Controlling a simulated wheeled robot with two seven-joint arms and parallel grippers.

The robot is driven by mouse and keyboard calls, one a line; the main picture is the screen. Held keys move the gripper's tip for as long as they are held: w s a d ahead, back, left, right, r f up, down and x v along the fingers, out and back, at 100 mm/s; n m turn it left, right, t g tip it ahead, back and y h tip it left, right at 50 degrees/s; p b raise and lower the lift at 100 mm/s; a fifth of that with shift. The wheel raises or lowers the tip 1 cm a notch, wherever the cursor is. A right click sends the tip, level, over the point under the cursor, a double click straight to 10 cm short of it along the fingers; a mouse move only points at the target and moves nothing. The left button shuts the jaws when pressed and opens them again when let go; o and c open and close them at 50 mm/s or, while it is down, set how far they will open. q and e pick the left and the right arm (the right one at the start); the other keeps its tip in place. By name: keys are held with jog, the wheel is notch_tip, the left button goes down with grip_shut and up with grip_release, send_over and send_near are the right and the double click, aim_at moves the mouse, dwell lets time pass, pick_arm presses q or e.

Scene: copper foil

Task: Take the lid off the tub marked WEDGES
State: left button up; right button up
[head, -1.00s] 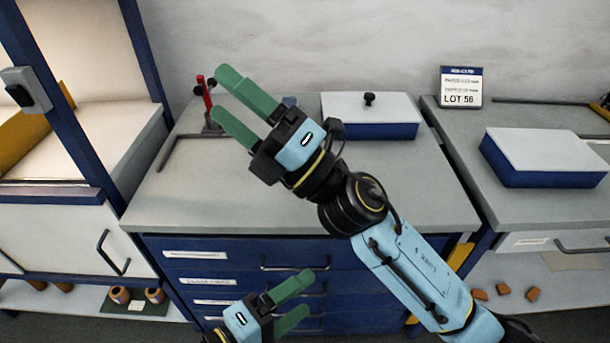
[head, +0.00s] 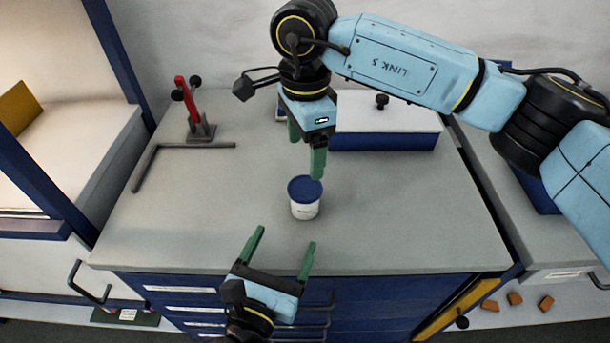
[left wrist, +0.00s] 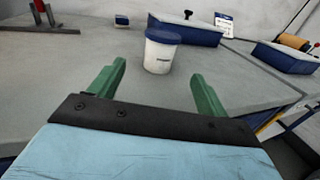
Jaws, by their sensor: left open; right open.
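A small white tub (head: 305,208) with a dark blue lid (head: 305,188) stands upright on the grey worktop. Its label is too small to read. In the left wrist view the tub (left wrist: 159,55) stands ahead, beyond and between the fingertips, with its lid (left wrist: 163,36) on. My left gripper (head: 284,238) is open and empty at the front edge of the worktop, just short of the tub; it also shows in the left wrist view (left wrist: 158,75). My right gripper (head: 306,160) is open, pointing down just above and behind the lid, and apart from it.
A blue box with a white top and black knob (head: 385,125) stands at the back right. A red clamp stand (head: 195,115) and an L-shaped grey bar (head: 180,150) are at the back left. The worktop around the tub is clear.

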aim_at(305, 188)
pick_arm(q)
jog(key=shift+w+d+r, duration=0.15)
jog(key=shift+w+d, duration=0.05)
jog(key=shift+w, duration=0.2)
jog(key=x, duration=1.2)
pick_arm(e)
jog(key=shift+s+r, duration=0.15)
jog(key=shift+s, duration=0.15)
pick_arm(q)
jog(key=c, duration=1.5)
pick_arm(e)
jog(key=shift+o, duration=0.8)
jog(key=m, duration=0.3)
jog(key=r+m, duration=0.1)
jog(key=m, duration=0.2)
jog(key=shift+r, duration=0.1)
notch_tip(305, 188, down, 9)
jog(key=m, duration=1.8)
jog(key=shift+s+m, duration=0.15)
jog(key=shift+m, duration=0.15)
